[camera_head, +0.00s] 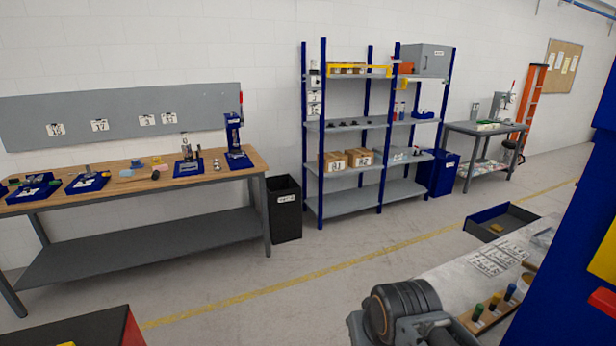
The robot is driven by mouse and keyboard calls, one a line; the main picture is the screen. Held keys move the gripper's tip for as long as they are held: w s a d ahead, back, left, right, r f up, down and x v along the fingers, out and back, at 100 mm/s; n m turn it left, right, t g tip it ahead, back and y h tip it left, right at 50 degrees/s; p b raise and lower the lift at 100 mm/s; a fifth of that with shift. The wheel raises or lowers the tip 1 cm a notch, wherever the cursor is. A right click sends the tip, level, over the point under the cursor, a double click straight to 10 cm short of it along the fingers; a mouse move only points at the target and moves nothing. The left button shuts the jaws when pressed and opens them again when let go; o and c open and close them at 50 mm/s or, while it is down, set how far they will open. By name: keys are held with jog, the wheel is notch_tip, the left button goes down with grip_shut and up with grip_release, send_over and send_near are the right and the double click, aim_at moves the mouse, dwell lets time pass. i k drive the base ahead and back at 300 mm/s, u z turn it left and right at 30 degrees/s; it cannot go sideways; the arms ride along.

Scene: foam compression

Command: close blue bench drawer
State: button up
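An open drawer (482,229) with dark grey walls and a blue inner side shows at the right. It stands out beyond the far side of the workbench top (452,280) in the right foreground. A small yellow-orange item lies inside it. How the drawer joins the bench is hidden. A grey and black part of my arm shows at the bottom centre-right, in front of the bench and well apart from the drawer. My gripper's fingers are not in view.
White cards and several coloured-top pegs (494,301) are on the near bench. A large blue panel (570,260) blocks the right edge. A red-and-black box (85,330) is at bottom left. Open floor (300,270) with a yellow line lies between the near bench and shelving (350,203).

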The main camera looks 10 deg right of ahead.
aim_at(511, 217)
jog(key=u, duration=0.15)
jog(key=i, duration=1.85)
jog(key=z, duration=0.7)
jog(key=i, duration=0.9)
jog(key=z, duration=1.4)
jog(key=i, duration=0.6)
jog(key=z, duration=0.55)
